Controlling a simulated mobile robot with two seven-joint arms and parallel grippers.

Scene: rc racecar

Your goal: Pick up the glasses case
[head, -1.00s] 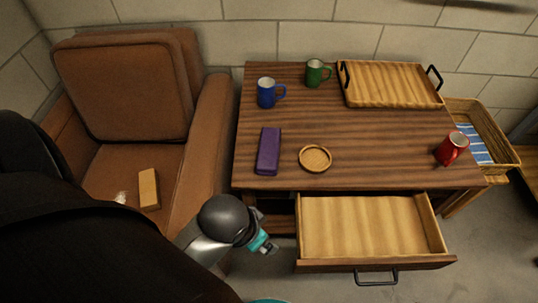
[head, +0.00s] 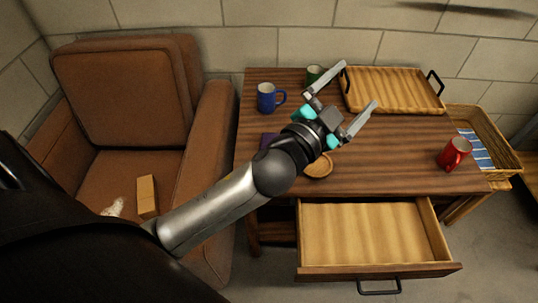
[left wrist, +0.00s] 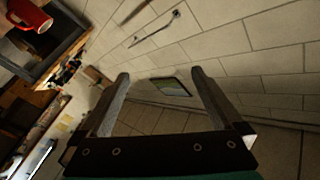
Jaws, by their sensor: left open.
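A long purple case (head: 267,139), which looks like the glasses case, lies on the left part of the wooden table. My left arm hides most of it, and only a small piece shows in the head view. My left gripper (head: 357,86) is open and empty above the table, in front of the tray. Its fingers point up and to the right in the head view, beyond the case. In the left wrist view the two fingers (left wrist: 159,76) stand wide apart with nothing between them. The case does not show there. My right gripper is not in view.
The wooden table (head: 400,170) holds a blue mug (head: 267,98), a partly hidden green mug (head: 314,73), a red mug (head: 454,153), a round coaster (head: 320,168) and a tray (head: 390,90). An open drawer (head: 365,235) juts out in front. A brown armchair (head: 125,100) carries a tan block (head: 147,196).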

